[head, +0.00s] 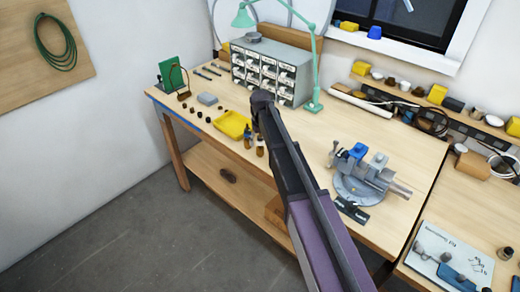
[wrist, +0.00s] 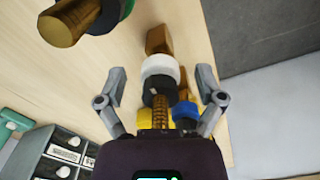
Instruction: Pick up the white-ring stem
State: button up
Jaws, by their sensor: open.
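In the wrist view the white-ring stem (wrist: 160,68) has a brass-brown end, a white band and a black part. It lies in line between the two fingers of my gripper (wrist: 160,82), with a gap on each side. My gripper is open and holds nothing. A blue-ringed stem (wrist: 185,113) is close beside it, near the right finger. A green-ringed stem (wrist: 68,24) is at the upper left. In the head view my gripper (head: 257,122) is over the bench among small brown stems (head: 259,151); I cannot tell there which one has the white ring.
A yellow tray (head: 233,124) is just left of my gripper. A grey drawer cabinet (head: 283,68) and a green lamp (head: 315,75) stand behind it. A vise (head: 362,180) is to the right. The bench's front edge is close to the stems.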

jog(key=shift+c, duration=0.2)
grip_shut()
jog(key=shift+r, duration=0.1)
notch_tip(320, 180, up, 10)
jog(key=p, duration=1)
jog(key=shift+f, duration=0.25)
dwell(0.7)
